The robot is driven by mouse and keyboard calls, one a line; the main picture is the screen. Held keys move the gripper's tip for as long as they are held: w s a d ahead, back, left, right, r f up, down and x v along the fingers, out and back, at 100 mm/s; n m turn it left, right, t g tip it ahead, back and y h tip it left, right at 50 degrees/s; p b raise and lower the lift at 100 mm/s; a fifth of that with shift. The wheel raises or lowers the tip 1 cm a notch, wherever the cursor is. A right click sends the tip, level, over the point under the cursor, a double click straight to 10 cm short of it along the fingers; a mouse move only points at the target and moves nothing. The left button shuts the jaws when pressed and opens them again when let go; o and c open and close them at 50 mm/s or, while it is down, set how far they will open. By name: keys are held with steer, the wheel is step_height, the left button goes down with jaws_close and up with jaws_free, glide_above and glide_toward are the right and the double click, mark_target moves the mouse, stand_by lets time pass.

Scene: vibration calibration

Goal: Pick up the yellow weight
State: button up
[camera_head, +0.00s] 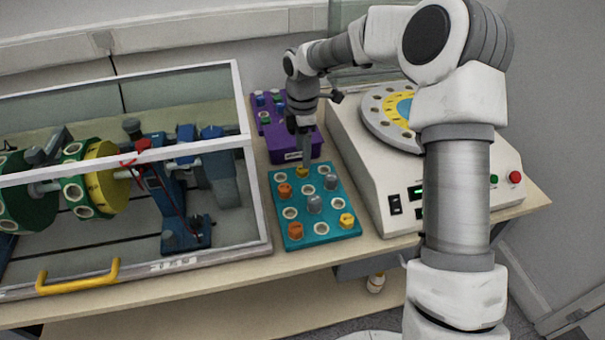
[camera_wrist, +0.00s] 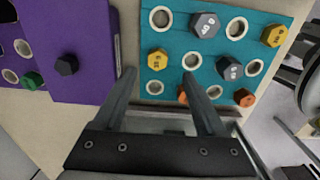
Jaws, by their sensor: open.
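A teal tray (camera_head: 275,212) with round white-rimmed holes lies on the bench; it also shows in the wrist view (camera_wrist: 140,30). It holds two yellow hexagonal weights. My gripper (camera_head: 305,158) points down over the back of the tray. In the wrist view its open, empty fingers (camera_wrist: 158,76) are spread on either side of the first yellow weight.
Grey weights (camera_head: 314,204) and orange weights (camera_head: 295,230) share the tray. A purple tray (camera_head: 285,145) stands behind it. A white machine (camera_head: 350,150) with a round dial is close on the right. A clear-walled case with a yellow handle (camera_head: 78,278) fills the left.

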mark_target(302, 169)
steer(key=f, duration=0.3)
steer(key=f+b, duration=0.1)
steer(key=f, duration=0.1)
steer(key=shift+w+f, duration=0.2)
steer(key=shift+f, duration=0.2)
jaws_close()
